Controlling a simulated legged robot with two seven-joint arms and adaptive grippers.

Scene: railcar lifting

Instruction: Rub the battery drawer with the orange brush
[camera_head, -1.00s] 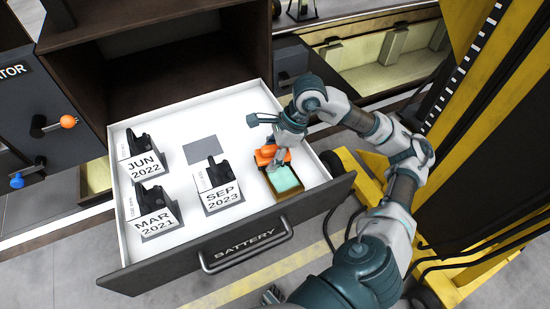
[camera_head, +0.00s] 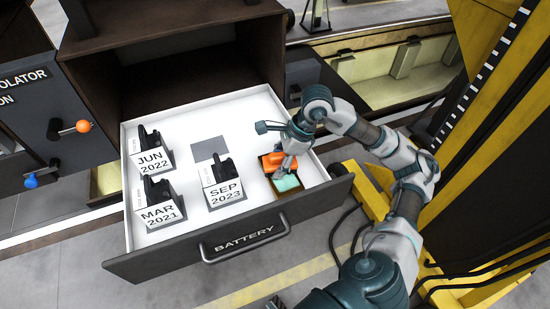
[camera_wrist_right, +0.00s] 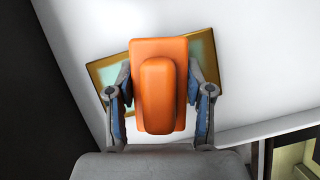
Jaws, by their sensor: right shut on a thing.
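The battery drawer (camera_head: 235,235) is pulled out of its dark cabinet, with a white inside and a BATTERY label on its front. The orange brush (camera_head: 281,162) is in its right part, at a small brown tray (camera_head: 292,192) with a pale green pad. My right gripper (camera_head: 286,168) is at the brush. In the right wrist view the fingers (camera_wrist_right: 158,110) stand on both sides of the brush (camera_wrist_right: 158,85), shut on it. The brush lies over the tray (camera_wrist_right: 105,72) there and hides its middle. Whether the brush touches the pad cannot be told. My left gripper is not in view.
Three batteries stand in the drawer, labelled JUN 2022 (camera_head: 152,155), MAR 2021 (camera_head: 160,206) and SEP 2023 (camera_head: 223,188). A grey square (camera_head: 208,149) marks an empty spot. Orange and blue knobs are at the left. A yellow machine (camera_head: 490,60) stands at the right.

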